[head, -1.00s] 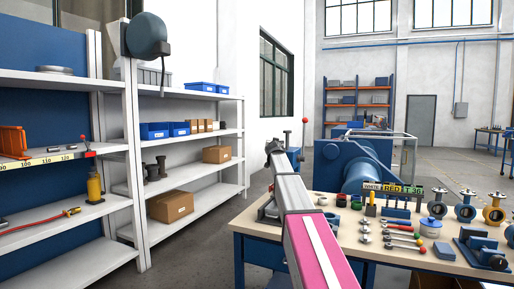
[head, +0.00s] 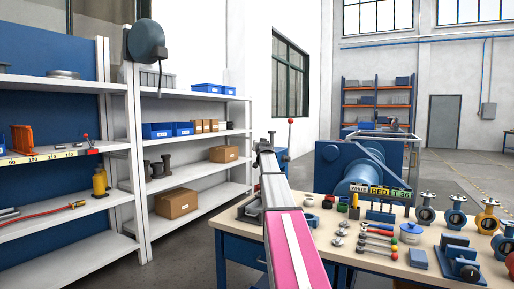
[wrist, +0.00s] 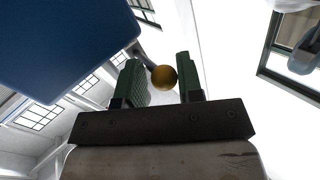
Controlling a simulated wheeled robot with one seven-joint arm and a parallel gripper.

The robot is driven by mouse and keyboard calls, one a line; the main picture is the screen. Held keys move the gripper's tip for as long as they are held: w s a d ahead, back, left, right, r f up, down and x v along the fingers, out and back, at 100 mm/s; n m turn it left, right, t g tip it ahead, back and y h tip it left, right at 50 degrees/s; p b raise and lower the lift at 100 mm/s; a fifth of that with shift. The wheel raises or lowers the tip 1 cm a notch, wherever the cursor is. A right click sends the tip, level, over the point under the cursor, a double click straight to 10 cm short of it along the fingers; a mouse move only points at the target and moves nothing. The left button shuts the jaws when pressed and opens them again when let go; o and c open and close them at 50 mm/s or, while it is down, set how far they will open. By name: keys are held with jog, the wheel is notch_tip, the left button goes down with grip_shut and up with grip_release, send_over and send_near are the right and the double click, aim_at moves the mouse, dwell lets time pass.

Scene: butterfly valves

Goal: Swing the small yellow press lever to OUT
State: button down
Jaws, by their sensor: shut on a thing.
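The small yellow press lever shows in the wrist view as a dull yellow ball knob (wrist: 164,77) on a dark rod running up and to the left. My gripper (wrist: 160,74) has its two green-padded fingers on either side of this knob and is shut on it. A large blue body, perhaps the press, fills the upper left of that view. In the head view my gripper (head: 268,142) is at the far end of my arm, beyond the bench's left end. The yellow knob cannot be made out there, and no OUT mark is readable.
A red-knobbed lever (head: 290,121) stands just right of my gripper. The workbench (head: 335,240) carries valves, coloured-handled tools and a blue vise-like block (head: 458,258). A large blue machine (head: 350,165) stands behind it. White shelves (head: 200,195) stand left, with open floor between.

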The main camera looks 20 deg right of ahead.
jog(key=shift+w+r, duration=0.15)
jog(key=shift+w, duration=0.1)
jog(key=c, duration=0.8)
grip_release()
jog(key=shift+s, duration=0.2)
jog(key=v, duration=1)
jog(key=shift+s, duration=0.25)
